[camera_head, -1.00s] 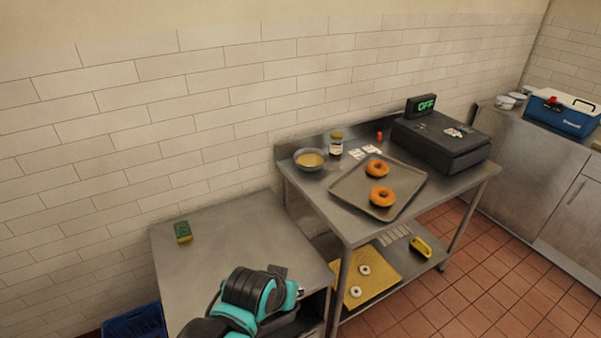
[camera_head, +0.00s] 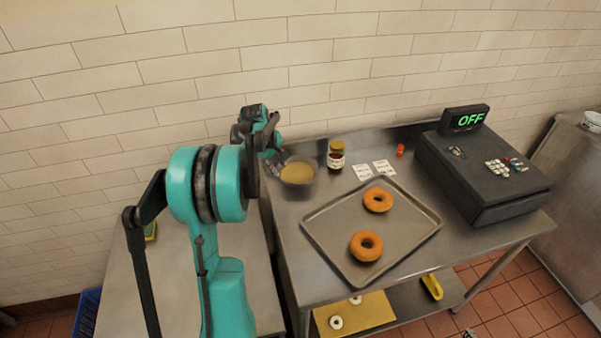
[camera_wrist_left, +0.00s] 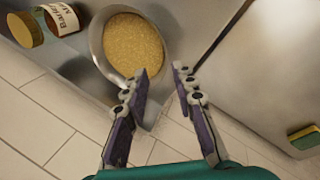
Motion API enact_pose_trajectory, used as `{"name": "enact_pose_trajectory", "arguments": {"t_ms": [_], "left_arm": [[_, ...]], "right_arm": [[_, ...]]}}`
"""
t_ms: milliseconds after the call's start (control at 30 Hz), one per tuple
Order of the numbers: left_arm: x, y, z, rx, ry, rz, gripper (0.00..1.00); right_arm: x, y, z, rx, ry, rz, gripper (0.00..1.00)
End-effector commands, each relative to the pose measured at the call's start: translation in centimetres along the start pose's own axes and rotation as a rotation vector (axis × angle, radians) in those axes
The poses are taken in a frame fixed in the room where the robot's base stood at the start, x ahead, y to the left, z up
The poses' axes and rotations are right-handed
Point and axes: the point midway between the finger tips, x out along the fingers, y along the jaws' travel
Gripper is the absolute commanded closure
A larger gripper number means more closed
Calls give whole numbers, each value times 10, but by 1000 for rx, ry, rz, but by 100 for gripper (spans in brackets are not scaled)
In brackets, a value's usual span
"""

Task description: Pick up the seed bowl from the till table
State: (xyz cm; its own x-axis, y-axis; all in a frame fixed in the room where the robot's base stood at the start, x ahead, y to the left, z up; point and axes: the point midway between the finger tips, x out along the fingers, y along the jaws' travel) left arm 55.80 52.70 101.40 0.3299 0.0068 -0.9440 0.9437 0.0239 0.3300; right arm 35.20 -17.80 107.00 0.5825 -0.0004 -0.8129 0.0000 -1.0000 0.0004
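The seed bowl (camera_head: 300,183) is grey, filled with tan seeds, and stands at the back left corner of the till table (camera_head: 290,232). My left gripper (camera_head: 274,158) is at the bowl's left side. In the left wrist view the bowl (camera_wrist_left: 98,42) is at the top centre, and my left gripper (camera_wrist_left: 160,80) is open with its two fingers apart. One fingertip overlaps the bowl's lower rim in that view; I cannot tell whether it touches. Nothing is held between the fingers.
A jar (camera_head: 336,158) stands just right of the bowl, with white cards (camera_head: 372,169) beyond it. A tray (camera_head: 320,236) with two bagels and a black till (camera_head: 490,180) fill much of the table. The tiled wall (camera_head: 350,60) is close behind.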

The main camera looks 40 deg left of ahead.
Motion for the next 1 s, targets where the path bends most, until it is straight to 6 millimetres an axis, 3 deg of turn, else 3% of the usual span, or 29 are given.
{"name": "enact_pose_trajectory", "arguments": {"t_ms": [533,800,833,933,1000], "left_arm": [[69,-8,7,1,1,0,73],[75,-8,7,1,1,0,73],[74,-8,7,1,1,0,76],[74,-8,7,1,1,1,100],[74,-8,7,1,1,0,100]], "right_arm": [[22,0,15,0,0,0,25],[22,0,15,0,0,0,25],[22,0,15,0,0,0,25],[22,0,15,0,0,0,25],[22,0,15,0,0,0,25]]}}
